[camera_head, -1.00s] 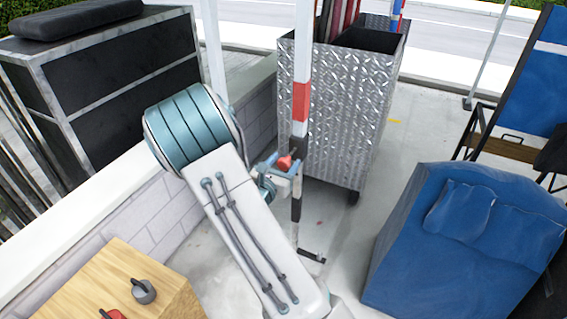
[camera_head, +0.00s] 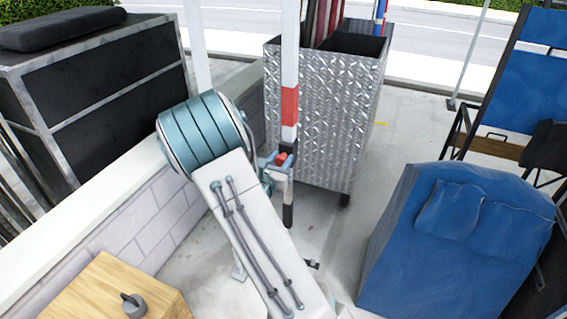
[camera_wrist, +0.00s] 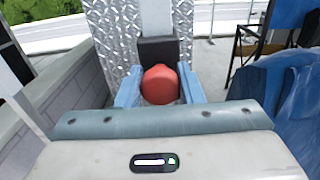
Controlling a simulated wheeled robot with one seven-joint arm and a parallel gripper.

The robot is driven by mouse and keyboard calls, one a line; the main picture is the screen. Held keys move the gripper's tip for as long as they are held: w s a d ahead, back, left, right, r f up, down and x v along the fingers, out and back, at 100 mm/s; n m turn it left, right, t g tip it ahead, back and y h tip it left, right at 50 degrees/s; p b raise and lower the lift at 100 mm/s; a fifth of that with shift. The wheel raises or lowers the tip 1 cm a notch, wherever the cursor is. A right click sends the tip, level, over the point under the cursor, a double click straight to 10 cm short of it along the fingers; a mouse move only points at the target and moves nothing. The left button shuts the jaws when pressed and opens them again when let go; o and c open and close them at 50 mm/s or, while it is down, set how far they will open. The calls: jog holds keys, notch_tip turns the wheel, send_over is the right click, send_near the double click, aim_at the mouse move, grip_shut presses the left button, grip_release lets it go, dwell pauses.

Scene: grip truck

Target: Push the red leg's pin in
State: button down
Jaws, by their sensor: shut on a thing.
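The red leg (camera_head: 290,105) is a white upright post with a red band and a black lower part. A black collar (camera_head: 287,148) sits on it below the band. The leg's pin has a round red knob (camera_head: 281,158) on my side of the collar. In the wrist view the red knob (camera_wrist: 160,85) lies between my blue fingers, in front of the black collar (camera_wrist: 158,50). My gripper (camera_head: 277,163) is shut on the knob, one finger at each side. How deep the pin sits in the collar is hidden behind the knob.
A silver diamond-plate cart (camera_head: 330,110) stands close behind the leg. A low block wall (camera_head: 150,215) runs along the left. A wooden box (camera_head: 110,290) is at the bottom left. A blue beanbag seat (camera_head: 450,240) is at the right. Pale floor lies between the cart and the seat.

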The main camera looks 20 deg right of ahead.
jog(key=c, duration=1.3)
grip_release()
jog(key=shift+r, duration=0.1)
jog(key=o, duration=0.3)
jog(key=shift+w+d, duration=0.15)
jog(key=shift+d, duration=0.05)
jog(key=shift+a, duration=0.15)
jog(key=b+v, duration=0.2)
jog(key=v, duration=1.1)
jog(key=shift+s+a, duration=0.25)
jog(key=shift+s, duration=0.05)
